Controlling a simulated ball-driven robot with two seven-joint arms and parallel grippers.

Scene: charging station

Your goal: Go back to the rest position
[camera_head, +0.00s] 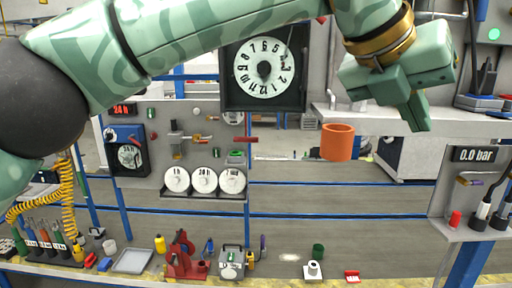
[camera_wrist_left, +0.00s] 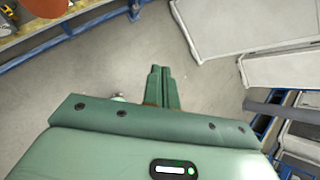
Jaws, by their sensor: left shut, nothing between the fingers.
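My left arm comes in from the left and crosses the top of the head view. Its green gripper (camera_head: 418,122) is at the upper right, pointing down, in front of a grey shelf (camera_head: 450,118). In the left wrist view the two green fingers (camera_wrist_left: 160,70) lie together with nothing between them, above bare floor. My right gripper is in neither view.
An orange cylinder (camera_head: 338,143) is left of and below the gripper. The workbench (camera_head: 130,280) below holds a red device (camera_head: 183,256), a tray (camera_head: 133,261) and small parts. Blue posts and rails stand around.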

